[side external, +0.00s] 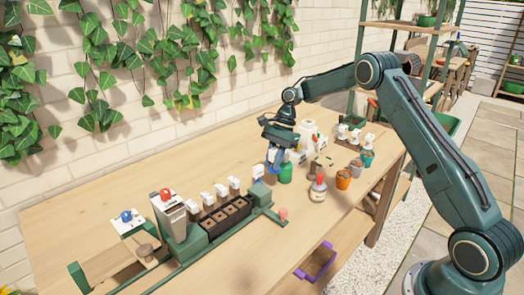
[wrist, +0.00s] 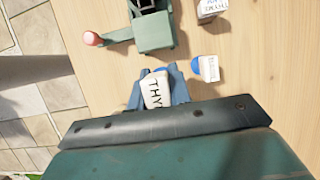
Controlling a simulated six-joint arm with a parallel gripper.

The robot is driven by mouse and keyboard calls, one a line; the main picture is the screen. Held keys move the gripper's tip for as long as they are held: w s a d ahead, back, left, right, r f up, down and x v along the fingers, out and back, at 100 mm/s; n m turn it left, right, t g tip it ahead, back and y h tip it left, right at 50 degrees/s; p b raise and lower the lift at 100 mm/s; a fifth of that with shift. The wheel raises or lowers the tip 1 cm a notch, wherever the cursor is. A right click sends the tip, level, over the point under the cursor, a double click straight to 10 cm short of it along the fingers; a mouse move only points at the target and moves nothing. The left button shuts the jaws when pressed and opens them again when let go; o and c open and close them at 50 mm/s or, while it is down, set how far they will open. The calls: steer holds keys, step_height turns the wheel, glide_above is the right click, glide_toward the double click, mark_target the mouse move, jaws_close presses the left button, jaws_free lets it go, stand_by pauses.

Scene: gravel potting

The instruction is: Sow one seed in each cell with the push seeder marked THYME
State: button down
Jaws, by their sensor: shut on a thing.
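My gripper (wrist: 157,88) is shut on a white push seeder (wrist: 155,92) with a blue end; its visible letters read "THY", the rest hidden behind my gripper. In the side view my gripper (side external: 275,162) is over the table right of the cell tray, and the seeder is too small to make out there. The dark cell tray (side external: 208,229) holds several brown soil-filled cells and sits in a green frame. Whether any cell holds a seed is too small to tell.
Several white labelled blocks (side external: 221,190) stand behind the tray. A red-knobbed dispenser (side external: 172,207) stands left of it. The table's front middle is clear.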

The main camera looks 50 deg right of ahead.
steer(key=c, duration=1.8)
jaws_free()
steer(key=c, duration=0.3)
steer(key=a+n, duration=0.2)
steer(key=a, duration=0.7)
steer(key=a+n+g, duration=0.1)
steer(key=a+n, duration=0.1)
steer(key=a, duration=0.7)
steer(key=a+n+g, duration=0.1)
steer(key=a+n, duration=0.1)
steer(key=a, duration=0.7)
steer(key=shift+s+r+h, duration=0.3)
steer(key=shift+s+r, duration=0.05)
steer(key=shift+s, duration=0.05)
steer(key=shift+c, duration=0.2)
